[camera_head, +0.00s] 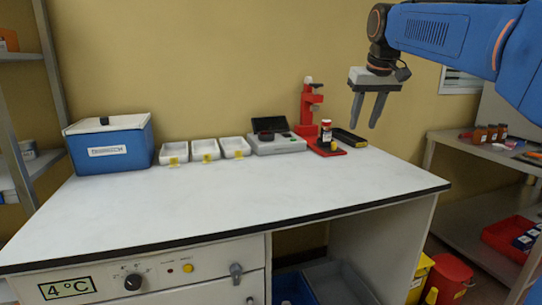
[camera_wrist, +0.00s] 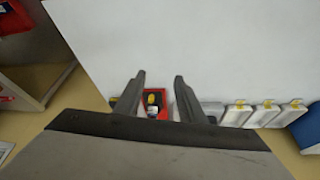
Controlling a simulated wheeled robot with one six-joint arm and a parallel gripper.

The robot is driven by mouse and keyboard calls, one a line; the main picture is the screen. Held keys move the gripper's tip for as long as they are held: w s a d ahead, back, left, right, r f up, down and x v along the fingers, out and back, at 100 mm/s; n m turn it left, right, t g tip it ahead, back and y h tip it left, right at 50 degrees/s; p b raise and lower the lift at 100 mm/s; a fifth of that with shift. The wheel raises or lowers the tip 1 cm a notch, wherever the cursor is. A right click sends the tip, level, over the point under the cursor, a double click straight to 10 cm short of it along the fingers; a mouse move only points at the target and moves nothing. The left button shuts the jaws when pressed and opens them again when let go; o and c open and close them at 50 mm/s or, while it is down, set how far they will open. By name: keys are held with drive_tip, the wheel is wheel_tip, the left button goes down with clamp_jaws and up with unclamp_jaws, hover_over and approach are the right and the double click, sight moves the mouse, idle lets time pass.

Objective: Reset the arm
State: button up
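My gripper (camera_head: 369,110) hangs from my blue arm at the upper right of the head view, fingers pointing down. It is above the table's back right part and well clear of it. In the wrist view the two fingers (camera_wrist: 160,82) are spread apart with nothing held between them. The white tabletop (camera_head: 240,200) lies below. A red stand (camera_head: 308,107) with a small dark bottle (camera_head: 326,131) on its base stands at the back, left of my gripper. Its red base and the bottle also show between the fingers in the wrist view.
A blue cooler box (camera_head: 112,144) stands at the back left. Several white trays (camera_head: 205,150), a grey device (camera_head: 275,143) and a black tray (camera_head: 347,136) line the back. The tabletop's front is clear. A shelf (camera_head: 460,210) stands at the right.

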drive_tip(key=s+d+f, duration=0.1)
drive_tip(key=s+f, duration=1.4)
drive_tip(key=s, duration=0.3)
drive_tip(key=s+d+f+m, duration=0.1)
drive_tip(key=s+d+f, duration=0.1)
drive_tip(key=s+f, duration=1.4)
drive_tip(key=shift+s+f, duration=0.3)
drive_tip(key=shift+s, duration=0.65)
